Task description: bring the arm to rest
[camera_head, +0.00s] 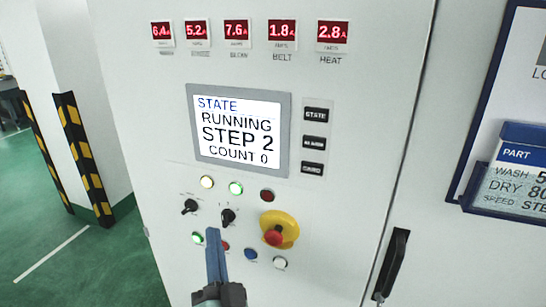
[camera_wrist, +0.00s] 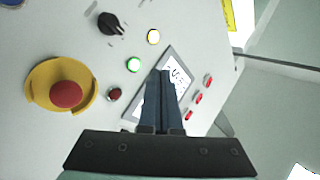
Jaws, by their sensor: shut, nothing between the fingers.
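My gripper (camera_head: 212,236) is in front of the lower part of a pale control cabinet (camera_head: 350,120). Its two blue-grey fingers are together with nothing between them. In the head view the fingertips overlap the panel just left of a black rotary knob (camera_head: 228,216); whether they touch it cannot be told. In the wrist view the closed fingers (camera_wrist: 165,75) overlap the lit display, hiding part of it. The display (camera_head: 238,130) reads STATE, RUNNING, STEP 2, COUNT 0.
A red emergency button (camera_head: 275,236) on a yellow base sits right of the fingers. Lit buttons and another knob (camera_head: 189,206) surround them. A black door handle (camera_head: 391,264) and a blue card holder (camera_head: 510,170) are at the right. Green floor (camera_head: 80,260) is open at left.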

